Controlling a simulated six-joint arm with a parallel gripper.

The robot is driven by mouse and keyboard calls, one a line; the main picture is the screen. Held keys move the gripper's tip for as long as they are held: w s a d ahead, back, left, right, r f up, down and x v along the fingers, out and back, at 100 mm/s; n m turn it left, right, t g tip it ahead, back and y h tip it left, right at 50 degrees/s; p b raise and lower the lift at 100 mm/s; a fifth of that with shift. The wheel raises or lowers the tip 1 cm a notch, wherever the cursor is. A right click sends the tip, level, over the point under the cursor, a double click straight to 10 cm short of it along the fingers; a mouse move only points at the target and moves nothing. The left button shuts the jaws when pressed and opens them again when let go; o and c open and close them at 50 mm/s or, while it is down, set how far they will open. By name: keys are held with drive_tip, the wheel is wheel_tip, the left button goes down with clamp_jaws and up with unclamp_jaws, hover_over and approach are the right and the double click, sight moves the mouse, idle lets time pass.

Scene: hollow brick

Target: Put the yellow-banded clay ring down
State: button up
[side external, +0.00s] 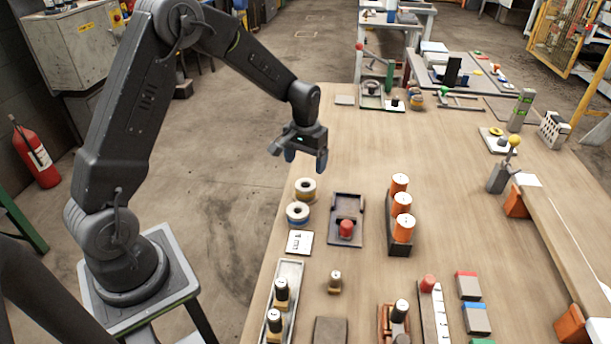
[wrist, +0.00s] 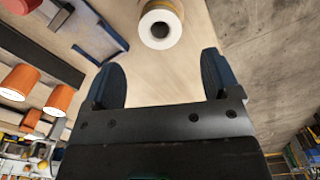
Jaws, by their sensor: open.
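The yellow-banded clay ring (side external: 305,195) lies flat on the wooden table near its left edge, a pale ring with a dark central hole. In the wrist view a pale ring (wrist: 175,25) with a yellowish band shows at the top centre, beyond the fingertips. My gripper (side external: 305,160) is open and empty, raised above the table and behind the ring in the side view. Its two blue fingers (wrist: 161,62) are spread wide in the wrist view, with nothing between them and apart from the ring.
A blue-banded ring (side external: 297,220) lies just in front of the yellow-banded one. A dark tray with a red knob (side external: 346,228) and a rack of orange cylinders (side external: 402,225) stand to the right. A white card (side external: 299,242) lies in front.

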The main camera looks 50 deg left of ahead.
drive_tip(key=s+d+r+m+t, duration=0.1)
drive_tip(key=s+d+r, duration=0.2)
drive_tip(key=s+r, duration=0.35)
drive_tip(key=s+d+r+m+t, duration=0.1)
drive_tip(key=s+d+r, duration=0.25)
drive_tip(key=r, duration=0.65)
drive_tip(key=s+d+r+m+t, duration=0.1)
drive_tip(key=s+d, duration=0.1)
drive_tip(key=s, duration=0.5)
drive_tip(key=s+d+r+m+t, duration=0.1)
drive_tip(key=s+d+t, duration=0.1)
drive_tip(key=s, duration=0.5)
drive_tip(key=shift+s+d+r+m+t, duration=0.15)
drive_tip(key=shift+d+r+m+t, duration=0.2)
drive_tip(key=shift+d, duration=0.4)
